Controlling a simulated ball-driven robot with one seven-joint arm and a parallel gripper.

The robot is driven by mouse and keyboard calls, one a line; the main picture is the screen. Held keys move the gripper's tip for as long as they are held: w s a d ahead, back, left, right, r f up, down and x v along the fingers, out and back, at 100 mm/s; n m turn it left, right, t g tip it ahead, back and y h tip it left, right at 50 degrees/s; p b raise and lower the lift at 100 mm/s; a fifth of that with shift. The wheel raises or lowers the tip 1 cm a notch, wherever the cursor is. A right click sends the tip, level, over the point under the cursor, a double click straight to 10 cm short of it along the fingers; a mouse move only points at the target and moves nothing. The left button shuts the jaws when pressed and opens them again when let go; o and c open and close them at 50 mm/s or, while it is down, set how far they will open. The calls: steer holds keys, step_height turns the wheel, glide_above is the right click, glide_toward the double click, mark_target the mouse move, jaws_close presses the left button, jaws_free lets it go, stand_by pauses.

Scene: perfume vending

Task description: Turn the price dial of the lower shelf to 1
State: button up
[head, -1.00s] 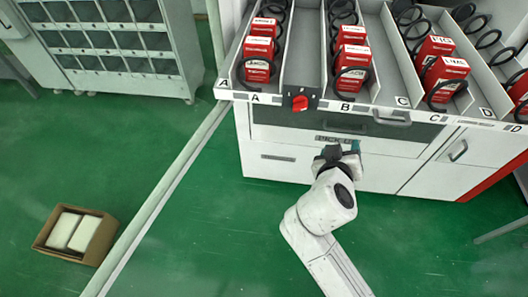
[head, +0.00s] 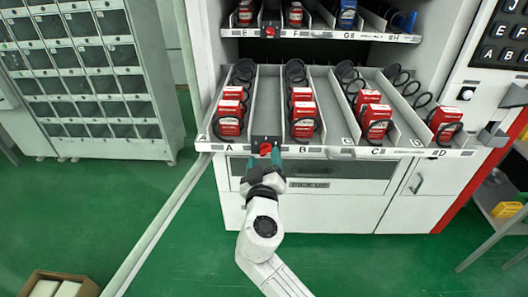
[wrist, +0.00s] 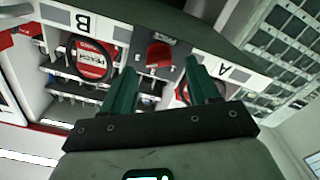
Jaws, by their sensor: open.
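The red price dial (head: 267,148) of the lower shelf sits on the shelf's front edge (head: 330,152) between labels A and B. It also shows in the wrist view (wrist: 158,54), ahead of and between my two fingers. My gripper (head: 265,160) is open, with its green fingertips just below and in front of the dial in the head view. In the wrist view my gripper (wrist: 165,82) has one finger on each side of the dial's line. Whether the fingertips touch the dial cannot be told. The number that the dial points to is too small to read.
Red boxes (head: 228,120) stand in wire coils on the lower shelf. An upper shelf (head: 320,35) has its own red dial (head: 269,31). Below are a pick-up flap (head: 310,185) and a door handle (head: 417,184). A cardboard box (head: 60,284) lies on the green floor.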

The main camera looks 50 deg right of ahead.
mark_target(266, 151)
steer(key=shift+x, duration=1.3)
steer(key=shift+c, duration=0.2)
steer(key=c, duration=1)
